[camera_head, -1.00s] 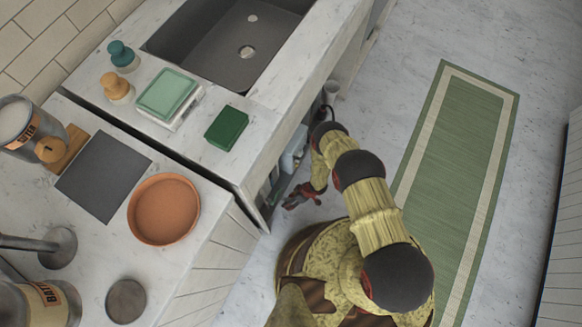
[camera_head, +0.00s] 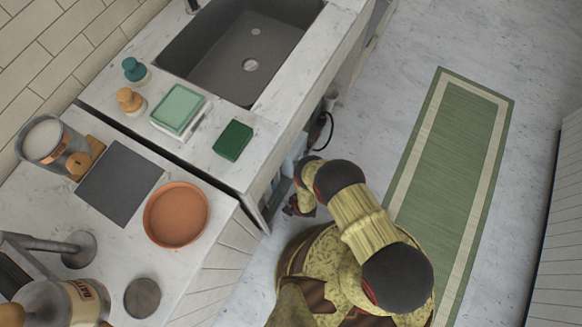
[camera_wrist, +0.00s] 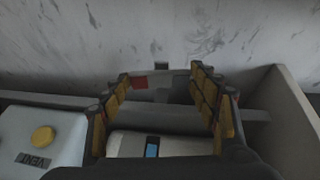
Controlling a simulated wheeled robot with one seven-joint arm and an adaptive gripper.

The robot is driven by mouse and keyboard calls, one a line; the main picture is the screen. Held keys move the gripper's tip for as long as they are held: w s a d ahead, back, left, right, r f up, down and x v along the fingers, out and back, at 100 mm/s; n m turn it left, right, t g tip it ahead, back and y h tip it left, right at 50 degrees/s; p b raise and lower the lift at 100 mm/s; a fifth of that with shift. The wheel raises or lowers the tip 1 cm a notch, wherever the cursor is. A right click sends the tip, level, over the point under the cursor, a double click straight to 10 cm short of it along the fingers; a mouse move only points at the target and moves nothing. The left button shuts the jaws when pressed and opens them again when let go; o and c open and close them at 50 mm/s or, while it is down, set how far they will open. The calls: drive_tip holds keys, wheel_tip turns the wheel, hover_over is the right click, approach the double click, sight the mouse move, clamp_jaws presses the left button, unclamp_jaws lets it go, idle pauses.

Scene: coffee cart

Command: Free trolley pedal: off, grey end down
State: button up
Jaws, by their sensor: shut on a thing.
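In the wrist view, the pedal (camera_wrist: 160,88) is a low bar close to the floor, with a red patch towards its left end and a grey part towards its right. My gripper (camera_wrist: 160,84) has its yellow-padded fingers on either side of the pedal, shut on it, one finger at each end. The tilt of the pedal is too dark and small to tell. In the head view, my gripper (camera_head: 291,208) is low beside the open cabinet under the counter, mostly hidden by my arm, and the pedal cannot be made out.
A pale box with a yellow knob, marked VENT (camera_wrist: 42,136), stands at left in the wrist view. A white unit with a blue panel (camera_wrist: 152,147) lies below the fingers. A grey wall (camera_wrist: 290,125) bounds the right. The green rug (camera_head: 450,170) lies on open floor.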

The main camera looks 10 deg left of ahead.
drive_tip(key=shift+s+a+t, duration=0.1)
drive_tip(key=shift+t, duration=0.6)
drive_tip(key=o, duration=1.1)
drive_tip(key=shift+o, duration=0.3)
drive_tip(key=v, duration=0.7)
drive_tip(key=shift+r, duration=0.2)
drive_tip(key=shift+s, duration=0.1)
